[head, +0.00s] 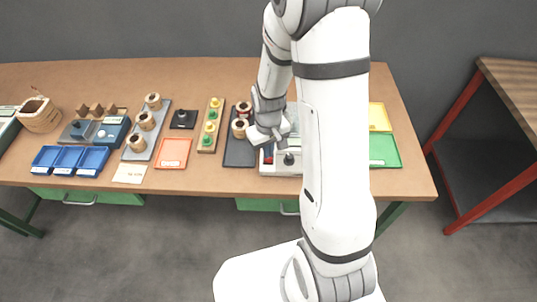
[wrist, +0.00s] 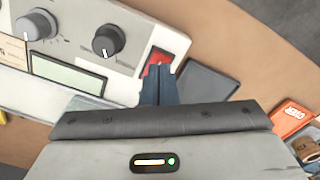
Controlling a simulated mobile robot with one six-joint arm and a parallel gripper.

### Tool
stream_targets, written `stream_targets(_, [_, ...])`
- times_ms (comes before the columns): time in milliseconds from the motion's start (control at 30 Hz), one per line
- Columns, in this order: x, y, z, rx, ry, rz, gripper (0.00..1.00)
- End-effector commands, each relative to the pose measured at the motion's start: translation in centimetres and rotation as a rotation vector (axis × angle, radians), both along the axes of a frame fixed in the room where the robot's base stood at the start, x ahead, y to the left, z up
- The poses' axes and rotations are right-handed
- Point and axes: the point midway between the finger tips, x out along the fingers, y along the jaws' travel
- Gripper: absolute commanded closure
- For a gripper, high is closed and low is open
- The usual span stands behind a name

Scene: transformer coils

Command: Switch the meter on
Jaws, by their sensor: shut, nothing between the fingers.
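The meter is a pale box (head: 283,170) near the table's front edge, partly hidden behind my arm. In the wrist view its panel (wrist: 125,82) shows a large grey knob (wrist: 36,25), a black knob (wrist: 108,40), a display (wrist: 68,74) with no readable digits and a red switch (wrist: 170,42). My gripper (head: 267,143) is over the meter's left part. In the wrist view my gripper's dark blue fingers (wrist: 159,72) are shut and empty, with their tips at the red switch and covering part of it. I cannot tell whether they touch it.
A dark tray (head: 238,153) with wooden coils lies left of the meter; it also shows in the wrist view (wrist: 205,82). An orange tray (head: 173,153) lies farther left. A green tray (head: 384,150) and a yellow tray (head: 380,117) lie to the right.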

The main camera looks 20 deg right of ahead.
Motion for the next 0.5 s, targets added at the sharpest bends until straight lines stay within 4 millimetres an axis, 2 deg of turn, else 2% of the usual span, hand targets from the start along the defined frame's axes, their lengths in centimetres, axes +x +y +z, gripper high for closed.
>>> stream_targets(500, [-0.01,-0.02,-0.83,0.000,0.000,0.000,1.00])
